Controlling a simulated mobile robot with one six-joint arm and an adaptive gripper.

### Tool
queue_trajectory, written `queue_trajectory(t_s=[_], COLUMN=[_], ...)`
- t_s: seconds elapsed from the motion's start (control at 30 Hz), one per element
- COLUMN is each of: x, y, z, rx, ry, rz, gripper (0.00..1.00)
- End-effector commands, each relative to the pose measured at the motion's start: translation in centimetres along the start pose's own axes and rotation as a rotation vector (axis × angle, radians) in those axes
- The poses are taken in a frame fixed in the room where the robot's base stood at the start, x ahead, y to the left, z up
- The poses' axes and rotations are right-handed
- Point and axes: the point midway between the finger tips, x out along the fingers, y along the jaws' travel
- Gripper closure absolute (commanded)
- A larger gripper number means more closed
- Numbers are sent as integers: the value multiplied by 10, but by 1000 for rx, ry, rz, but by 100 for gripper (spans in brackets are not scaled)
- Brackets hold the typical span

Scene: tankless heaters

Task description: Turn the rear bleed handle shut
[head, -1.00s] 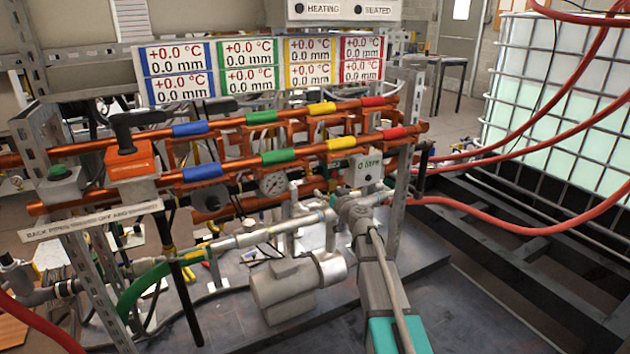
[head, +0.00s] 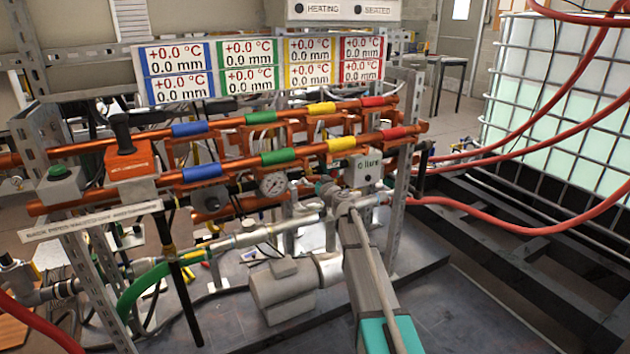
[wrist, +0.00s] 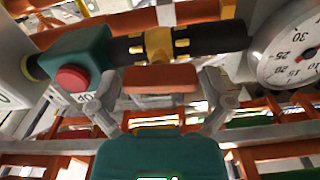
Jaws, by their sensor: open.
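In the wrist view a flat orange-red handle (wrist: 160,79) lies crosswise below a brass-yellow fitting (wrist: 159,44) on a black pipe. I cannot tell from its look whether it is the rear bleed handle. My gripper (wrist: 162,84) is open, with one finger on each side of this handle. Whether the fingers touch it is not clear. In the head view my gripper (head: 318,188) is small among the pipes, just right of the dial gauge. The handle cannot be made out there.
The dial gauge (wrist: 288,48) is close on the right in the wrist view. A green box with a red button (wrist: 72,78) is close on the left. Orange pipes (head: 260,160) cross above my gripper in the head view. A grey pump (head: 285,290) sits below.

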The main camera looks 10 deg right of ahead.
Motion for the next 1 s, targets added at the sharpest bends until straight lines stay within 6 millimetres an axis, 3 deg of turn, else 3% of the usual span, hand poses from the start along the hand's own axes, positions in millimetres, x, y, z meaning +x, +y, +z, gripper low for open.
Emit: queue_trajectory(t_s=[0.1,0.4,0.77,1.0], x=[0,0,0,0], y=[0,0,0,0], z=[0,0,0,0], rx=[0,0,40,156], ry=[0,0,0,0], rz=[0,0,0,0], gripper=[4,59,59,59])
